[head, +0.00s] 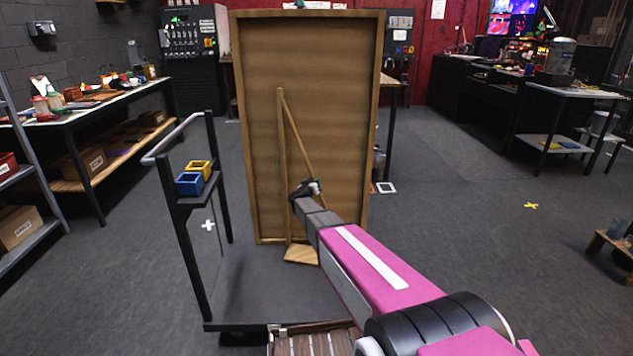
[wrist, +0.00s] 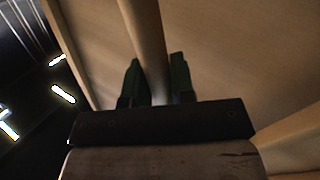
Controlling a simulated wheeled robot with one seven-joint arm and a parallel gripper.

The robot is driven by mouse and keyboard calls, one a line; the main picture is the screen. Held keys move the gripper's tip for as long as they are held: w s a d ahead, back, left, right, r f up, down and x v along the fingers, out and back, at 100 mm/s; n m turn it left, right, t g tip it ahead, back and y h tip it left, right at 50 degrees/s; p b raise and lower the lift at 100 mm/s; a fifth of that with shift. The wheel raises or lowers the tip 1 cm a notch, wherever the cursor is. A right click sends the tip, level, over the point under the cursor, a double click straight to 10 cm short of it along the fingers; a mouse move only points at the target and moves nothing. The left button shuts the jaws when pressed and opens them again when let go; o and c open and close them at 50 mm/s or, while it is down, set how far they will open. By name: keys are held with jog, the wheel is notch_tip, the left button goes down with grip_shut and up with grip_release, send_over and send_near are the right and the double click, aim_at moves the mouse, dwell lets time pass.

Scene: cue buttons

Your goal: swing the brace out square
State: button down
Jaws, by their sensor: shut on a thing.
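The wooden brace (head: 282,150) stands at the back of a tall framed wooden flat (head: 340,90) in the head view. It has an upright post, a slanting bar running down to the right, and a pale foot (head: 300,256) low down. My gripper (head: 311,188) is shut on the brace's slanting bar near its lower end. In the wrist view the bar of the brace (wrist: 143,30) runs between the two dark green fingers of my gripper (wrist: 156,66). My arm hides part of the brace's lower right. How far the brace stands from square, I cannot tell.
A black-framed cart with a handrail (head: 180,138) stands close on the left, holding a blue bin (head: 189,184) and a yellow bin (head: 198,168). A workbench (head: 80,103) is further left. The floor right of the flat (head: 450,200) is mostly clear.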

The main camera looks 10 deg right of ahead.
jog(key=s+a+m+g+h, duration=0.2)
jog(key=s+a+m+g, duration=0.2)
jog(key=a, duration=0.4)
jog(key=s+a+m+g+h, duration=0.2)
jog(key=s+a+m+g, duration=0.2)
jog(key=a, duration=0.5)
jog(key=shift+s+a+g+h, duration=0.35)
jog(key=shift+s+g, duration=0.35)
jog(key=shift+g, duration=0.4)
jog(key=shift+w, duration=0.1)
jog(key=c, duration=1)
grip_release()
jog(key=shift+d, duration=0.1)
jog(key=v, duration=1)
jog(key=shift+a, duration=0.4)
